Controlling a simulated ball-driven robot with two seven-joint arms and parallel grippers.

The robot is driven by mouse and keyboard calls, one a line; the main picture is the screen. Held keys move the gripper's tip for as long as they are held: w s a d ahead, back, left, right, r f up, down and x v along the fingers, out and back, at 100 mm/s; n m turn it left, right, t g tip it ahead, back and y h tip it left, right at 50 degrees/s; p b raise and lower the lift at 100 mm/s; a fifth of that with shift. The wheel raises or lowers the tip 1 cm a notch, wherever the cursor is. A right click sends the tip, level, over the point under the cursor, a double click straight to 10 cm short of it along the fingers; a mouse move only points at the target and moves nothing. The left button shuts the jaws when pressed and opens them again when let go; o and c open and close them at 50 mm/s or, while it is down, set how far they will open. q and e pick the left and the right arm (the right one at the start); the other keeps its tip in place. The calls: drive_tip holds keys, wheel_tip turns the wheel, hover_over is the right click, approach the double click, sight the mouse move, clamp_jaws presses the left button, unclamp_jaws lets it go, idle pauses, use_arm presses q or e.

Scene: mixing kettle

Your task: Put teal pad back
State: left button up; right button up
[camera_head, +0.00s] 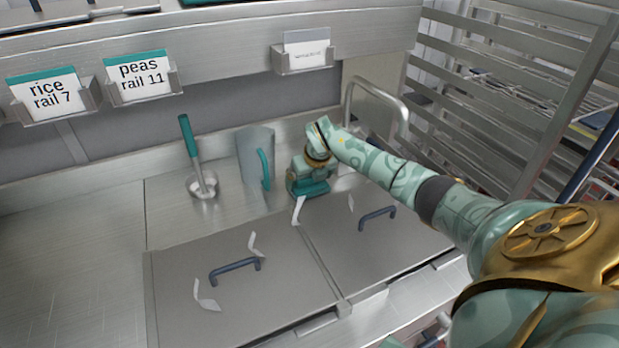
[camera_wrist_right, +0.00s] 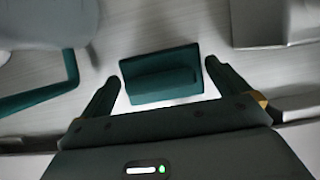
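The teal pad (camera_wrist_right: 160,84), a dark teal block with a raised grip on top, lies on the metal counter in the right wrist view. My right gripper (camera_wrist_right: 163,76) is open above it, with one finger on each side. Gaps show between the pad and both fingers, the right one narrower. In the head view my right gripper (camera_head: 308,184) is low over the counter behind the two lids, and pad and fingers are hard to tell apart there. My left gripper is not in view.
A grey jug (camera_head: 252,158) with a teal handle stands just left of my right gripper. Further left is a teal-handled tool (camera_head: 189,137) in a small cup. Two lids (camera_head: 290,292) with dark handles and white scraps lie in front. A curved metal pipe (camera_head: 378,84) rises behind.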

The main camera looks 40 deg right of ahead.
drive_tip(key=shift+r, duration=0.1)
drive_tip(key=shift+r, duration=0.4)
drive_tip(key=p+v, duration=0.3)
drive_tip(key=v, duration=0.8)
drive_tip(key=shift+s+r, duration=0.1)
drive_tip(key=shift+s, duration=0.1)
